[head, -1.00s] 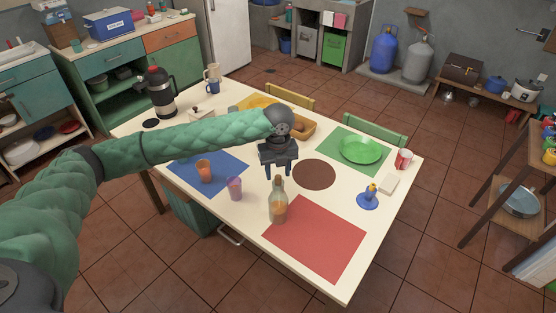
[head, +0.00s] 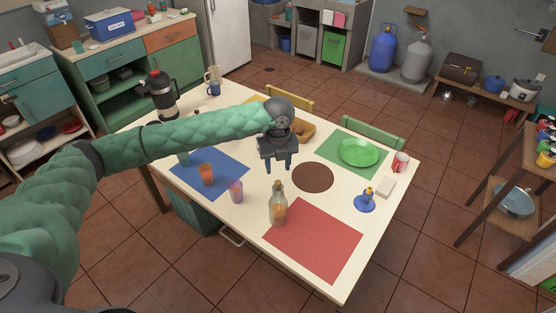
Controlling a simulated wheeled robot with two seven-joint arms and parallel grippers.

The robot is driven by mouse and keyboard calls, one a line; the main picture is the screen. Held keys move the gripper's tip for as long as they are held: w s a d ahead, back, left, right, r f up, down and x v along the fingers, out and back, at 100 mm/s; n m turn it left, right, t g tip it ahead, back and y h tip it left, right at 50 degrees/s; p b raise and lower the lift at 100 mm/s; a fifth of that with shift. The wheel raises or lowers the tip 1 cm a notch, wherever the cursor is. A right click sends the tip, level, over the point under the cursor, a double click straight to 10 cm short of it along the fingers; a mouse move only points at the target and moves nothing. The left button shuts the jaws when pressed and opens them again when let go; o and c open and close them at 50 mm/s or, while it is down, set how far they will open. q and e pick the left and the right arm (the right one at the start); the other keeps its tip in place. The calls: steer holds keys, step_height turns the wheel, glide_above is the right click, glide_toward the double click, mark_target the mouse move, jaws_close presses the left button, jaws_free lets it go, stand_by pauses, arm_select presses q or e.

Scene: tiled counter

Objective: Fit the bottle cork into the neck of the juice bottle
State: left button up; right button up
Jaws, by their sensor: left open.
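The juice bottle (head: 278,211) is clear glass with orange juice low inside. It stands upright on the white table beside the left corner of the red mat. My left gripper (head: 276,169) is open, fingers pointing down, just above and behind the bottle's neck in the picture. I see nothing between its fingers. My right gripper is not in view.
The red mat is empty.

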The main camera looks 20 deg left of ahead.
arm_select(q)
steer(key=shift+r, duration=0.3)
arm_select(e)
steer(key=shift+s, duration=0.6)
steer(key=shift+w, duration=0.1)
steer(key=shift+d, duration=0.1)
